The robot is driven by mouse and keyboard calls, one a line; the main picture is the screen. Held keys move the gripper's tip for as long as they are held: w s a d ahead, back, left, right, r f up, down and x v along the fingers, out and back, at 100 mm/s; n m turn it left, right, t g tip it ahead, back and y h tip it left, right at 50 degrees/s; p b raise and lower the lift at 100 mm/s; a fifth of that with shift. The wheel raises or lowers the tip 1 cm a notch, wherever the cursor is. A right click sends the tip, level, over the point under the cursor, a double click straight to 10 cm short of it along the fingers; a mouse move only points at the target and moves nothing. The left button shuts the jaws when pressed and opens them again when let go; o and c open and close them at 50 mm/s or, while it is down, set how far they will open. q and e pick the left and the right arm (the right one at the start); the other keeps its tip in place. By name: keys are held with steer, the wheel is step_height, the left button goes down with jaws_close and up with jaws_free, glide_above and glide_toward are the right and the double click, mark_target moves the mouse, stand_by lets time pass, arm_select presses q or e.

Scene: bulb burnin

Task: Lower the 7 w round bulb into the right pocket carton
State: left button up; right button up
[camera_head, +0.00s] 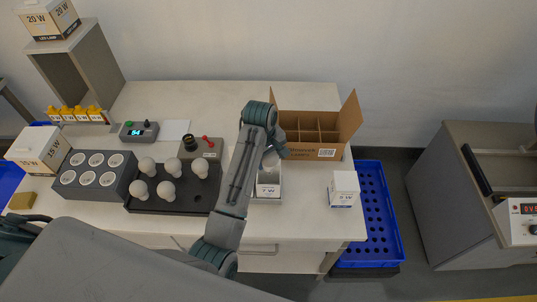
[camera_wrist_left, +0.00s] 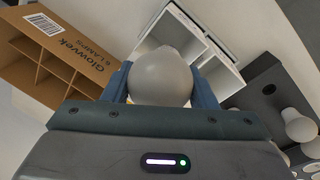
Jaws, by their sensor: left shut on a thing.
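My left gripper (camera_head: 270,157) is shut on a pale round bulb. In the left wrist view the bulb (camera_wrist_left: 161,76) sits between the blue fingers of the gripper (camera_wrist_left: 160,90). In the head view the bulb (camera_head: 270,161) is partly hidden by the arm, over the far part of an open white carton (camera_head: 268,190) marked 7 W. The left wrist view shows white open compartments (camera_wrist_left: 222,72) behind the bulb; the bulb covers part of them. I cannot tell whether the bulb is inside an opening or above it. My right gripper is not in view.
A divided cardboard box (camera_head: 326,153) stands just beyond. A closed white carton (camera_head: 343,188) stands right, near the table edge. Several bulbs stand on a dark tray (camera_head: 172,207) to the left, beside a grey block (camera_head: 97,189) with round sockets. A blue crate (camera_head: 376,225) is beside the table.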

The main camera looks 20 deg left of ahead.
mark_target(268, 168)
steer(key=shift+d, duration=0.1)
arm_select(q)
steer(key=shift+f, duration=0.65)
steer(key=shift+f+b, duration=0.35)
steer(key=shift+f, duration=1.7)
steer(key=o, duration=1)
steer(key=shift+o, duration=0.2)
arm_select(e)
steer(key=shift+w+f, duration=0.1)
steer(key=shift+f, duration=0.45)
arm_select(q)
steer(key=shift+r, duration=0.1)
